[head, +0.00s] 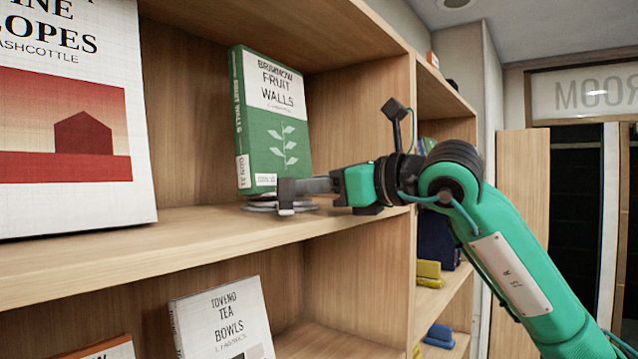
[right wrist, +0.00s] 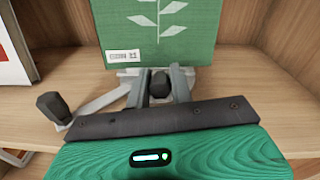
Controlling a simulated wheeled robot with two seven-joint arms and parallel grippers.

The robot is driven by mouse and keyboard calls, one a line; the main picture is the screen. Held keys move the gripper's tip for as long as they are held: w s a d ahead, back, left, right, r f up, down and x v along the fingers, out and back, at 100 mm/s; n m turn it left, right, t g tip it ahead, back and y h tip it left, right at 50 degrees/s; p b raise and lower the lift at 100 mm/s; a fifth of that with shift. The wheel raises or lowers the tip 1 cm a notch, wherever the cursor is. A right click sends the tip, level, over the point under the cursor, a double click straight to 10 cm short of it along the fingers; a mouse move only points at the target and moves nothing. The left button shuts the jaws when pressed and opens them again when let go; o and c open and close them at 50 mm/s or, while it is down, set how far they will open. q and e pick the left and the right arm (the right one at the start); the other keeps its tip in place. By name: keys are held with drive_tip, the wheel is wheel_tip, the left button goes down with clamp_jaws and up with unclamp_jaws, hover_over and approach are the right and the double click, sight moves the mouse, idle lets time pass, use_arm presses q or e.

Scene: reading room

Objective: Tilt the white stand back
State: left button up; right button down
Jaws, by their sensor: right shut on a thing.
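The white stand (head: 258,206) is on the shelf under a green book (head: 270,125) titled Fruit Walls; only its low front part shows, and the book hides the rest. The book stands on it nearly upright, its cover facing out. My right gripper (head: 287,197) reaches in from the right at the book's foot, shut on the stand's front. In the right wrist view the gripper (right wrist: 160,82) is at the middle of the book's lower edge, and a strip of the stand (right wrist: 128,72) shows there. My left gripper is not in view.
A large white book (head: 70,190) with a red picture stands on the same shelf (head: 190,225) at left. The Tea Bowls book (head: 222,315) is on the shelf below. A wooden upright (head: 398,120) closes the bay at right. Bare shelf lies between the two books.

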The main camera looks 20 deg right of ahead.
drive_tip(key=shift+w+a+r+g+h+p, duration=0.15)
drive_tip(key=shift+r+g+h+p, duration=0.3)
drive_tip(key=shift+r+p, duration=0.4)
drive_tip(key=shift+w+r+g, duration=0.1)
drive_tip(key=shift+g, duration=0.35)
drive_tip(key=shift+h, duration=0.25)
drive_tip(key=c, duration=1.3)
unclamp_jaws()
drive_tip(key=shift+o, duration=0.2)
drive_tip(key=shift+a, duration=0.1)
